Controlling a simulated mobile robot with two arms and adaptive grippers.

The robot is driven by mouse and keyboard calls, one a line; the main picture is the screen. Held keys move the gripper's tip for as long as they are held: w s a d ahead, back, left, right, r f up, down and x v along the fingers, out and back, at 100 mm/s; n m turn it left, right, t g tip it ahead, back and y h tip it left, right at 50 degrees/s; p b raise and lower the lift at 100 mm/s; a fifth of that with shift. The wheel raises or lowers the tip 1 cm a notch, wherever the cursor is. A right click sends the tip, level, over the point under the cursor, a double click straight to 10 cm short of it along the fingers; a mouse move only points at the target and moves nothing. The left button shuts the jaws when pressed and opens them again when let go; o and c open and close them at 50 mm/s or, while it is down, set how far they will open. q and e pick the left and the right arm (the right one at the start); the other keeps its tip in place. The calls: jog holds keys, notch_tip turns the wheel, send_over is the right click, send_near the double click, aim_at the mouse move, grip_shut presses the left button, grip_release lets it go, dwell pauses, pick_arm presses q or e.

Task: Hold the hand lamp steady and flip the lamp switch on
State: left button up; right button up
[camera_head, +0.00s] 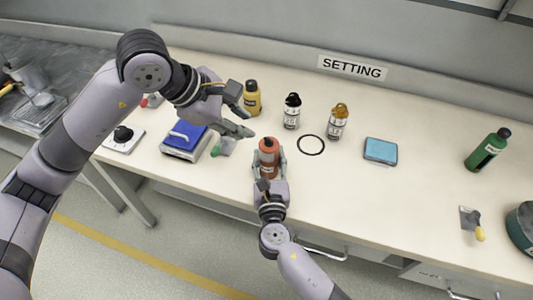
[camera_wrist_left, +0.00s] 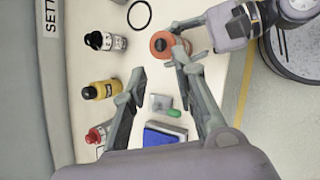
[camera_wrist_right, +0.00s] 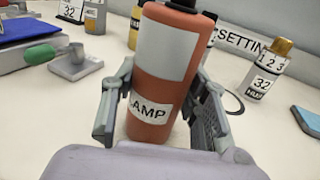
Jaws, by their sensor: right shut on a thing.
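The hand lamp (camera_head: 267,147) is an orange-red cylinder with a black part on top, upright near the table's front edge. In the right wrist view the lamp (camera_wrist_right: 158,85) carries a label ending in "AMP". My right gripper (camera_head: 269,165) is shut around its body, one finger on each side. The left wrist view shows the lamp's top (camera_wrist_left: 162,44) with a dark spot; I cannot tell the switch's position. My left gripper (camera_head: 243,111) is open and empty, above the table, up and left of the lamp and apart from it.
A blue box (camera_head: 380,151) lies right. The table between box and green bottle (camera_head: 488,149) is clear.

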pick_arm(q)
jog(key=d+n, duration=0.1)
jog(key=s+d+n+g, duration=0.1)
jog(key=n, duration=0.1)
jog(key=shift+r+y, duration=0.1)
jog(key=shift+y, duration=0.3)
jog(key=c, duration=0.4)
jog(key=n, duration=0.1)
jog(key=s+d+n+g+y, duration=0.1)
jog(key=n, duration=0.1)
grip_shut()
jog(key=shift+s+a+r+n+g+y, duration=0.15)
jog(key=shift+n+y, duration=0.5)
jog(key=shift+n, duration=0.8)
jog(key=shift+s+a+f+n+g+y, duration=0.25)
jog(key=shift+n+y, duration=0.35)
jog(key=shift+n, duration=0.8)
jog(key=shift+s+a+r+n+y, duration=0.1)
jog(key=shift+s+r+n+y, duration=0.15)
jog(key=shift+n+y, duration=0.8)
jog(key=shift+n+h, duration=0.4)
